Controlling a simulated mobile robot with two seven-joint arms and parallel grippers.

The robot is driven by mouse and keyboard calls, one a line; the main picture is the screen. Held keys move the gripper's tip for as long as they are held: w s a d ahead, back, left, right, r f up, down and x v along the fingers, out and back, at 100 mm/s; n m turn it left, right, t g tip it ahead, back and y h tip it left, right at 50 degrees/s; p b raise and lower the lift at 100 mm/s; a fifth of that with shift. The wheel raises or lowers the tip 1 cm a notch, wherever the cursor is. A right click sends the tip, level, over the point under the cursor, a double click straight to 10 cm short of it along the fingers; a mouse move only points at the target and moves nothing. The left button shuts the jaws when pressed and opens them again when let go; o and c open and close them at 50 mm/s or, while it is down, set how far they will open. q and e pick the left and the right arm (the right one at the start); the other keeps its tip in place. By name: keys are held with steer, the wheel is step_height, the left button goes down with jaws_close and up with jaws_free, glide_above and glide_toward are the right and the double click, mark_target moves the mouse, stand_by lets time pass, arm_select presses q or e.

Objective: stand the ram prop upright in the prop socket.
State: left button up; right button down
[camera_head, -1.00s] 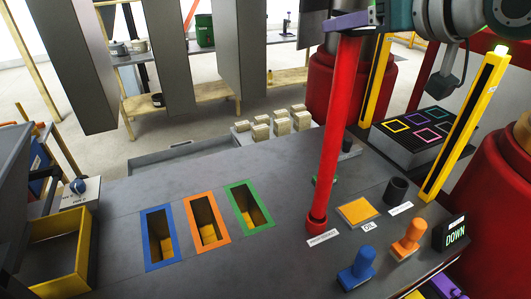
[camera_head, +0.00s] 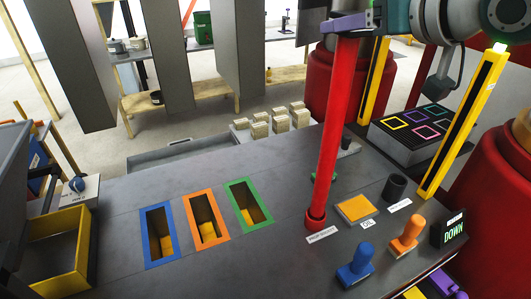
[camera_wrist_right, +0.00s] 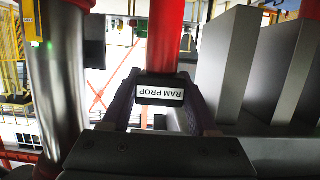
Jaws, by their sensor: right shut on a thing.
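The ram prop is a long red pole (camera_head: 332,130) with a dark band near its top. It stands nearly upright, with its foot in the red ring of the prop socket (camera_head: 316,222) on the grey table. My right gripper (camera_head: 347,24) is shut on the pole near its top. In the right wrist view the fingers (camera_wrist_right: 160,100) close around the black band with the label "RAM PROP", and the red pole (camera_wrist_right: 165,40) shows beyond it. How deep the foot sits is hidden by the ring. My left gripper is out of view.
Blue, orange and green framed slots (camera_head: 205,218) lie left of the socket. A yellow pad (camera_head: 357,209), a dark cup (camera_head: 396,187), blue (camera_head: 357,266) and orange (camera_head: 406,236) stamps and a "DOWN" display (camera_head: 453,230) stand to the right. A yellow post (camera_head: 465,120) rises behind them.

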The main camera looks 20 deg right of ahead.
mark_target(355, 51)
steer(key=shift+f+b, duration=1.15)
steer(key=shift+f, duration=0.7)
steer(key=shift+c, duration=2.2)
jaws_free()
steer(key=o, duration=0.4)
steer(key=shift+c, duration=0.2)
steer(key=shift+o, duration=0.4)
steer(key=shift+f, duration=0.25)
steer(key=shift+r, duration=0.1)
